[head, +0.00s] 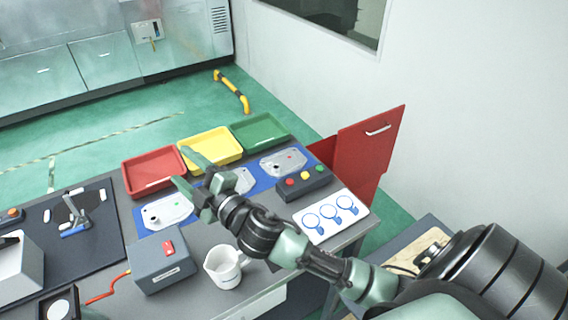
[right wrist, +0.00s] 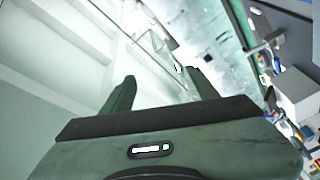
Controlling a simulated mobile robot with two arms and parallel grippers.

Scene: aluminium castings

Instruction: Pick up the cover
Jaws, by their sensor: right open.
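Several flat grey aluminium castings lie on blue mats on the table in the head view: a left one (head: 166,212), a middle one (head: 243,184) partly hidden by my gripper, and a right one (head: 283,163). I cannot tell which is the cover. My right gripper (head: 180,166) is open and empty, its fingers pointing left above the table, near the red tray and left casting. In the right wrist view my gripper (right wrist: 160,77) shows two spread fingers with nothing between them and no casting clearly visible. My left gripper is not in view.
Red (head: 154,172), yellow (head: 212,150) and green (head: 260,132) trays line the table's back. A button box (head: 304,183), a card with blue rings (head: 331,218), a white mug (head: 224,266) and a grey box (head: 161,268) stand nearby.

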